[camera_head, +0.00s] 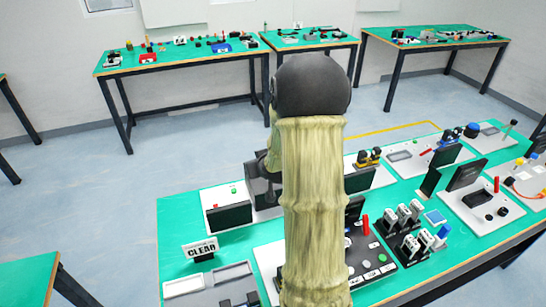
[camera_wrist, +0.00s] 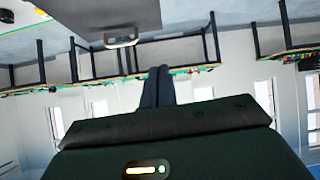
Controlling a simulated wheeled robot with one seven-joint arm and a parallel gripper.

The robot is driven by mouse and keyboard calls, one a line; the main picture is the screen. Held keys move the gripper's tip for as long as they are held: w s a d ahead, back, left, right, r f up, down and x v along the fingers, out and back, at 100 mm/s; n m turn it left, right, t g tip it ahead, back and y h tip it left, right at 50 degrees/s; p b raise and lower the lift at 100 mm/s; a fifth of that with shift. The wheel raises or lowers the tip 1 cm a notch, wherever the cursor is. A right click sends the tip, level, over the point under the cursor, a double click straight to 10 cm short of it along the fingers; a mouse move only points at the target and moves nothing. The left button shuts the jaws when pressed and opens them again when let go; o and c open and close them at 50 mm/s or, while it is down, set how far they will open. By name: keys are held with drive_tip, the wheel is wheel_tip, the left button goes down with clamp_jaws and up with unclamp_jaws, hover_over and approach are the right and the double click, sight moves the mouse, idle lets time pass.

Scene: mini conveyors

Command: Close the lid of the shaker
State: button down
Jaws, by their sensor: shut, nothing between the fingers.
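In the wrist view, which looks upside down, my gripper (camera_wrist: 158,86) has its two dark fingers together with nothing between them. A dark panel with a silver handle (camera_wrist: 122,40) hangs in from the top edge, apart from the fingertips. It looks like the raised lid of the shaker, but I cannot be sure. In the head view, a white box with a dark front (camera_head: 228,216) and small red and green buttons stands left of my arm, perhaps the shaker. A dark upright part rises behind it, partly hidden by my arm.
Other green tables (camera_head: 160,66) stand along the back. The table's left edge is bare.

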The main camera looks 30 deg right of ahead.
drive_tip(key=w+d+f+m+t+h, duration=0.1)
drive_tip(key=w+d+t, duration=0.1)
drive_tip(key=d, duration=0.8)
drive_tip(key=shift+f+t+b, duration=0.25)
drive_tip(key=shift+t+b, duration=0.15)
drive_tip(key=shift+t, duration=0.3)
drive_tip(key=shift+w+d, duration=0.1)
drive_tip(key=shift+w, duration=0.1)
drive_tip(key=w+f+p, duration=0.1)
drive_tip(key=w+f, duration=0.1)
drive_tip(key=w, duration=0.1)
drive_tip(key=w+d+f+p, duration=0.1)
drive_tip(key=w+f+p, duration=0.1)
drive_tip(key=w+d+f+p, duration=0.1)
drive_tip(key=w+f, duration=0.1)
drive_tip(key=w, duration=0.1)
drive_tip(key=shift+w+d+f, duration=0.2)
drive_tip(key=shift+w+f, duration=0.05)
drive_tip(key=shift+w, duration=0.05)
drive_tip(key=shift+f+p, duration=0.3)
drive_tip(key=shift+f, duration=0.15)
